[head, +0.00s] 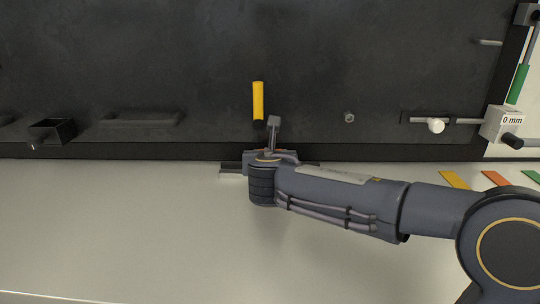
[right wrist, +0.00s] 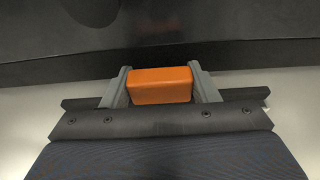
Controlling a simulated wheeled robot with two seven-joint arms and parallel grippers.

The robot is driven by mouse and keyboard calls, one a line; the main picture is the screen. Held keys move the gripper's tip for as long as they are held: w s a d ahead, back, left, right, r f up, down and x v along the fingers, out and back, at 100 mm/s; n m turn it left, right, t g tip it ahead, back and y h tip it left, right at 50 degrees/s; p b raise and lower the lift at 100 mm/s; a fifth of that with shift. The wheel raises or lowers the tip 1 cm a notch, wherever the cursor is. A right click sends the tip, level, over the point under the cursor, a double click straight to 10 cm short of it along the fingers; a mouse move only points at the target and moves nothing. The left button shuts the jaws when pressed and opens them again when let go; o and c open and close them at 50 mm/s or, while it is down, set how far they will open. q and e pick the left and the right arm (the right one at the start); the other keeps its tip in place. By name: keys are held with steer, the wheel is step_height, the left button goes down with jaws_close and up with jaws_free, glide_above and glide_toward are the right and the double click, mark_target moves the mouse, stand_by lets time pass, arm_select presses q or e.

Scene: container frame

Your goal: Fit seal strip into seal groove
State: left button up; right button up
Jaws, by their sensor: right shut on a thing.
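My right gripper (head: 273,124) reaches the dark panel's lower edge in the head view, its arm coming in from the right. In the right wrist view my right gripper (right wrist: 159,74) is shut on an orange block (right wrist: 160,87), with a grey finger against each end. In the head view a yellow bar (head: 258,100) with a dark lower end shows just left of the visible finger. I cannot tell whether it is the held block. No seal strip or seal groove can be made out clearly. My left gripper is out of view.
The dark panel (head: 200,60) bears an open black box (head: 52,131), a bar handle (head: 142,118) and a small knob (head: 349,117). At right are a white knob (head: 436,126) and a block marked "0 mm" (head: 503,123). The pale surface (head: 120,230) is clear at left.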

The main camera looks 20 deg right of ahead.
steer(key=shift+f+b, duration=1.05)
steer(key=shift+f, duration=0.15)
stand_by(0.3)
steer(key=o, duration=1.1)
